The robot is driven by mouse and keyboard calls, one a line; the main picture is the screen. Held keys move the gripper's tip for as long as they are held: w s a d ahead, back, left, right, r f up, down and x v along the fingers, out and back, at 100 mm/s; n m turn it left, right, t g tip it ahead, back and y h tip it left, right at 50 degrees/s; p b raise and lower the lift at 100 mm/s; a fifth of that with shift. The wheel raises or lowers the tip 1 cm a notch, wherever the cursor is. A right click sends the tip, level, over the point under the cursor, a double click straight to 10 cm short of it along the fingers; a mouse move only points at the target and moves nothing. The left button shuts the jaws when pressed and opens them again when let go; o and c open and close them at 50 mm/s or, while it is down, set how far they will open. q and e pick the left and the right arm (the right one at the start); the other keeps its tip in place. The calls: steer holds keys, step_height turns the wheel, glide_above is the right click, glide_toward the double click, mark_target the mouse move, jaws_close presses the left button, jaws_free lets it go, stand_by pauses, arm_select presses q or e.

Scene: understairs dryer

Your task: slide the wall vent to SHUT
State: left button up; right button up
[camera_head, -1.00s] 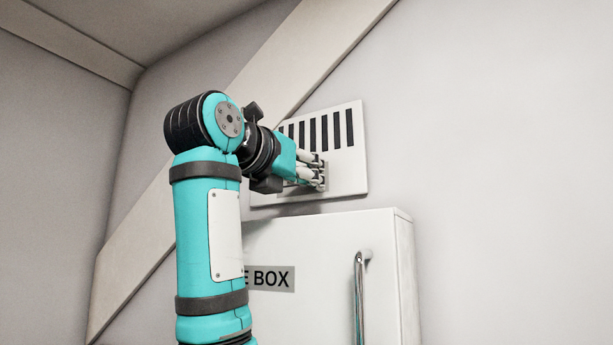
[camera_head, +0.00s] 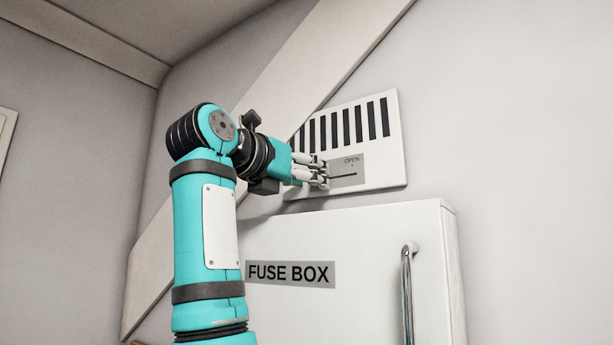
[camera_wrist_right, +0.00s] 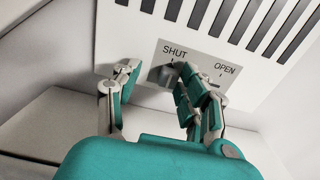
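The wall vent (camera_head: 395,150) is a white plate with dark slats, above the fuse box. Its grey label plate (camera_head: 357,162) reads OPEN at the right, with a dark slot below. In the right wrist view the label plate (camera_wrist_right: 231,86) also reads SHUT at the left. My right gripper (camera_head: 322,174) is at the plate's left part and hides the SHUT end. In its wrist view the right gripper (camera_wrist_right: 158,70) has its fingers apart. A greyish piece, seemingly the slider knob (camera_wrist_right: 163,74), shows below SHUT, beside the right-hand fingertip; contact is unclear. My left gripper is not in view.
The white fuse box (camera_head: 340,235) stands out from the wall just below the vent, with a metal handle (camera_head: 407,290) at its right. A sloping beam (camera_head: 290,70) runs behind my arm. The wall right of the vent is clear.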

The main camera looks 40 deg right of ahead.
steer(key=shift+s+a, duration=0.2)
steer(key=shift+s, duration=0.15)
steer(key=v, duration=1.1)
steer(key=shift+a, duration=0.25)
steer(key=shift+w, duration=0.15)
